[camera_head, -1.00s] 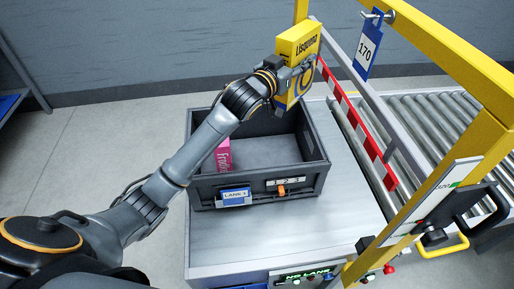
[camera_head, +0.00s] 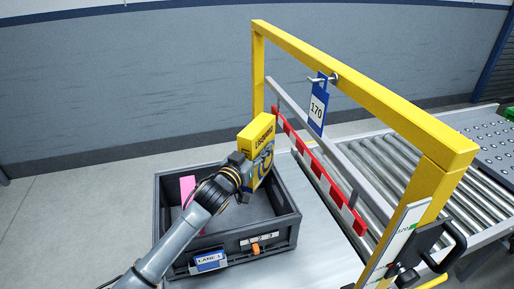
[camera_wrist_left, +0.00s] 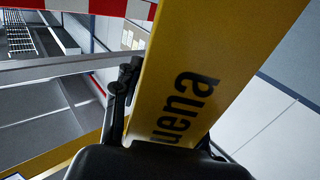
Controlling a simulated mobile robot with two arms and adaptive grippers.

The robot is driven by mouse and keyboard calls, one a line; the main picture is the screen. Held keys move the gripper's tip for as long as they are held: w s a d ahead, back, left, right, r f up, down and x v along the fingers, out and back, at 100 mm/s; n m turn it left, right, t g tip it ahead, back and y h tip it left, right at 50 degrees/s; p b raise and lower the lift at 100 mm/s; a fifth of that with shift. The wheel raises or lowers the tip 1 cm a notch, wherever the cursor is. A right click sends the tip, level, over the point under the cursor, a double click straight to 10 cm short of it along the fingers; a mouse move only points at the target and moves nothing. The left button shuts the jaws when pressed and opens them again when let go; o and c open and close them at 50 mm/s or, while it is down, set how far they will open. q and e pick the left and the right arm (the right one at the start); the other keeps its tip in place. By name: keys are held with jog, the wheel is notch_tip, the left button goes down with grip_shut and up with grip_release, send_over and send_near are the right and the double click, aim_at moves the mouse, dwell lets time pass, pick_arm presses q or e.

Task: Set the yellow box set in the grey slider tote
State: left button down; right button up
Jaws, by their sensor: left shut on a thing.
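The yellow box (camera_head: 257,132) with dark lettering is held upright by my left gripper (camera_head: 262,163). It is above the back right part of the grey slider tote (camera_head: 283,229). In the left wrist view the box (camera_wrist_left: 220,70) fills the middle, and my left gripper (camera_wrist_left: 165,140) is closed around it, with the far finger mostly hidden. The tote has an orange slider and a "LANE 1" label on its front wall. I cannot tell whether the box's lower end is below the tote rim. My right gripper is not in view.
A pink box (camera_head: 187,189) stands inside the tote at the left. A yellow frame (camera_head: 360,75) with a hanging blue 170 tag (camera_head: 318,106) and a red-white striped bar (camera_head: 318,170) rises just right of the tote. A roller conveyor (camera_head: 400,175) lies beyond.

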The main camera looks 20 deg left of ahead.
pick_arm(q)
jog(key=shift+f, duration=0.45)
jog(key=shift+f+b, duration=0.1)
jog(key=shift+b, duration=0.2)
jog(key=c, duration=0.7)
grip_release()
jog(key=shift+c, duration=0.2)
